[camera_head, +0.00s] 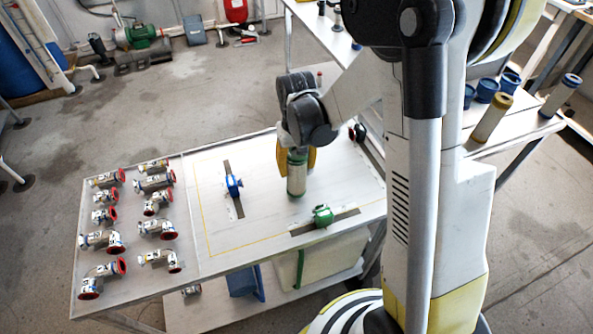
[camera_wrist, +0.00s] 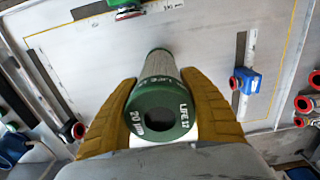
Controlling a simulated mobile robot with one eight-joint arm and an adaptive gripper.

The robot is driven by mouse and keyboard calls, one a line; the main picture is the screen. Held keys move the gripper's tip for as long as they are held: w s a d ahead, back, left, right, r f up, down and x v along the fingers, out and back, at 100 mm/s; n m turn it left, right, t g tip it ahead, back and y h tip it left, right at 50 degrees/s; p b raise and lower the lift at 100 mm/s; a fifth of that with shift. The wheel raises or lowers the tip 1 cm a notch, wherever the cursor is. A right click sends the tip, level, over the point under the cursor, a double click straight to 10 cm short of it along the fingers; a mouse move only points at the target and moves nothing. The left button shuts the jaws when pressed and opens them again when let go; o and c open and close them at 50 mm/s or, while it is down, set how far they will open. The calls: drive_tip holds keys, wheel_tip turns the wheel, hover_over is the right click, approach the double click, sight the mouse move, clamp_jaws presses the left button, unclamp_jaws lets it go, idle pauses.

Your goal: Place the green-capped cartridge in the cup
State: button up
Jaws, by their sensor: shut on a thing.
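The green-capped cartridge (camera_head: 297,178) is a pale cylinder with green ends, upright over the middle of the near table. My gripper (camera_head: 296,160) is shut on its upper end from above. In the wrist view, the yellow fingers of my gripper (camera_wrist: 160,96) flank the green cap of the cartridge (camera_wrist: 156,113). I cannot tell whether its lower end touches the table. Blue cups (camera_head: 487,90) stand on the side table at the right, well away from the cartridge. I cannot tell which cup is meant.
A green clamp-like fixture (camera_head: 322,215) and a blue one (camera_head: 233,185) sit on strips of the near table (camera_head: 240,250). Several red-flanged fittings (camera_head: 157,230) fill its left part. A tan-capped cartridge (camera_head: 491,118) and a blue-capped one (camera_head: 560,95) stand near the cups.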

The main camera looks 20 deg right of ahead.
drive_tip(key=shift+f, duration=0.65)
drive_tip(key=shift+f, duration=0.15)
drive_tip(key=o, duration=1.3)
